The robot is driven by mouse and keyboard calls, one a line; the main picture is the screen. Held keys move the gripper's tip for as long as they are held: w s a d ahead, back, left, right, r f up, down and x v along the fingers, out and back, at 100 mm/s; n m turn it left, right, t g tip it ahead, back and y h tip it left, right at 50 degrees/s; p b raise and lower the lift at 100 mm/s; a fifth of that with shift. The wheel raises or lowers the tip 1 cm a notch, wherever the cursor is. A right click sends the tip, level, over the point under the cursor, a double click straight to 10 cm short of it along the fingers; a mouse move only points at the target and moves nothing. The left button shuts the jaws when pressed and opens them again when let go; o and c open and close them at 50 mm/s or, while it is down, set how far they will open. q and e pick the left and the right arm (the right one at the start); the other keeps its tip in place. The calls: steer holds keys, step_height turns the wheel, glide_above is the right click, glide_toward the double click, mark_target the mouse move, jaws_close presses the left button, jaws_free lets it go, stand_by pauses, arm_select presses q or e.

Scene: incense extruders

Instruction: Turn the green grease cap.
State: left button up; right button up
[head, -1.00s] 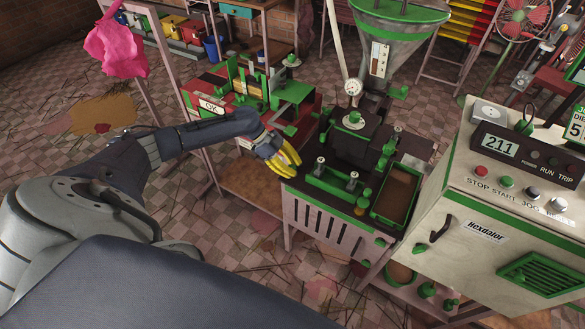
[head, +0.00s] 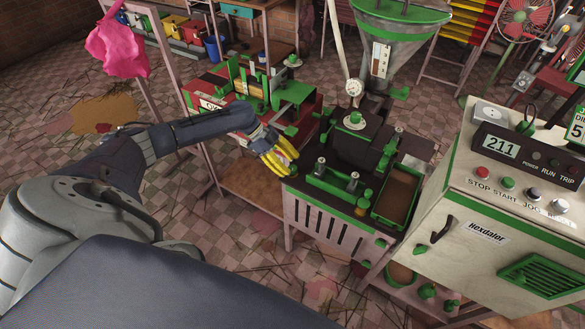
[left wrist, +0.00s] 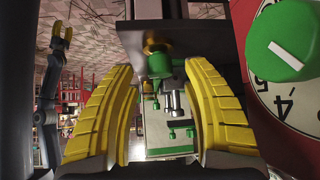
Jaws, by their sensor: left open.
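A small green cap on a brass fitting, which looks like the grease cap (head: 366,193), stands at the front of the dark machine top in the head view. In the left wrist view, which looks upside down, a green cap under a brass piece (left wrist: 158,66) appears between my fingers, beyond them. My left gripper (head: 284,165) is open beside the machine's left edge, apart from the cap. Its two yellow fingers (left wrist: 160,95) are spread with nothing held. A yellow-tipped gripper (left wrist: 62,34), probably my right, shows small at the left of the wrist view; its opening is unclear.
A green-rimmed tray (head: 377,221) and upright bolts crowd the machine top. A red unit (head: 222,90) stands behind my left forearm. A dial with a green knob (left wrist: 278,45) is close on the wrist view's right. A control cabinet (head: 452,205) stands at right.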

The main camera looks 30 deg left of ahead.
arm_select(q)
steer(key=v, duration=0.9)
steer(key=shift+a+r, duration=0.15)
